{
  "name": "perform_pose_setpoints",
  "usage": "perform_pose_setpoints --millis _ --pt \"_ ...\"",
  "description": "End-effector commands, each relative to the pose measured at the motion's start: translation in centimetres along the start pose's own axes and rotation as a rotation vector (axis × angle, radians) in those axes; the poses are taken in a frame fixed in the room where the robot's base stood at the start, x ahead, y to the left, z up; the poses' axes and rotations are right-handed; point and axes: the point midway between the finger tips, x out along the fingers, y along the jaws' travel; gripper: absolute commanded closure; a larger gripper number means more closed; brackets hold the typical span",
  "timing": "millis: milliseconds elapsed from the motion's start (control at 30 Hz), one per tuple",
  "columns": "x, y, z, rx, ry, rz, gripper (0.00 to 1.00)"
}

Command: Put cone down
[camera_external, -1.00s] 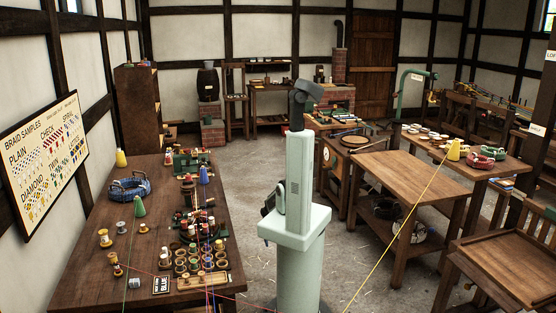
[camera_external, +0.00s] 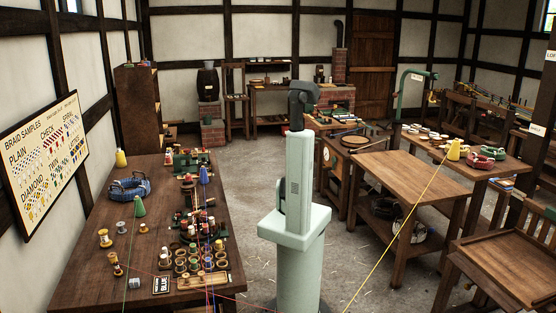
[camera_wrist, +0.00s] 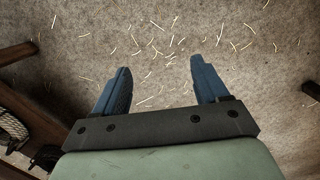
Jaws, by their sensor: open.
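A yellow cone (camera_external: 454,149) stands upright on the right-hand back table (camera_external: 490,167), and a taut yellow thread runs from it down to the lower front. On the long left table (camera_external: 80,255) stand a green cone (camera_external: 139,206), a blue cone (camera_external: 204,175) and another yellow cone (camera_external: 121,158). My gripper (camera_wrist: 160,72) is open in the wrist view, with nothing between its fingers. It points at the floor, away from every cone. In the external view my arm hides the gripper.
A bare-topped wooden table (camera_external: 410,178) stands right of my arm. Pale straw bits (camera_wrist: 150,45) lie on the floor. Table legs and a rope coil (camera_wrist: 12,130) edge the wrist view.

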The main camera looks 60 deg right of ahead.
Motion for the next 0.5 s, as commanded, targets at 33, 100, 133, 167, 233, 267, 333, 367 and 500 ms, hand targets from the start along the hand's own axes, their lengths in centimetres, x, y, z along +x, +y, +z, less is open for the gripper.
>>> perform_pose_setpoints --millis 33,100,133,167,233,267,333,367,500 --pt "-0.9 1.7 -0.9 0.034 0.019 -0.002 0.27" --pt "-2.0 3.8 -1.8 0.075 0.041 -0.001 0.27" --pt "-2.5 4.8 -2.2 0.092 0.051 0.0 0.27" --pt "-3.0 5.8 -2.6 0.11 0.061 0.001 0.27" --pt "-4.1 8.1 -3.3 0.15 0.084 0.006 0.27" --pt "-4.6 9.2 -3.6 0.167 0.093 0.009 0.27" --pt "-5.8 11.7 -4.1 0.208 0.116 0.015 0.27" --pt "-6.3 12.7 -4.3 0.225 0.125 0.019 0.27" --pt "-8.9 18.1 -4.8 0.306 0.169 0.042 0.27"
